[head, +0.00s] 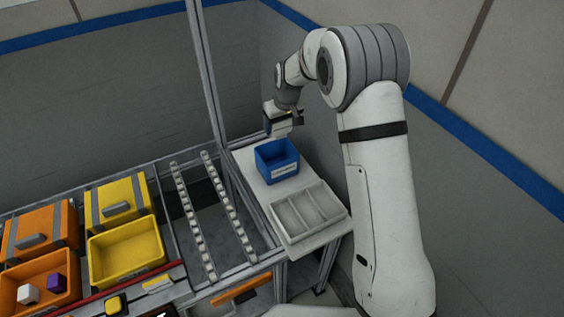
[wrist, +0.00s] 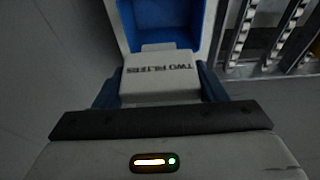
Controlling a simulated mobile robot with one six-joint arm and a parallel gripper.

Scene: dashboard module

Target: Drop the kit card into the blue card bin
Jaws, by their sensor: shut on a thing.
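The kit card (wrist: 160,80) is a white card with dark lettering that looks like "TWO FILTERS", upside down in the wrist view. My gripper (wrist: 160,90) is shut on it, with a blue finger on each side. In the head view my gripper (head: 281,130) is above the back edge of the blue card bin (head: 277,161), and part of the white card shows below it. The bin is open at the top, has a white label on its front, and stands on a light side table. In the wrist view the bin (wrist: 165,25) lies just beyond the card.
A grey-white tray with compartments (head: 308,212) sits in front of the bin on the side table (head: 250,166). A metal upright post (head: 205,70) stands to the left. Roller rails (head: 195,220), a yellow bin (head: 127,250) and orange bins (head: 40,283) are further left.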

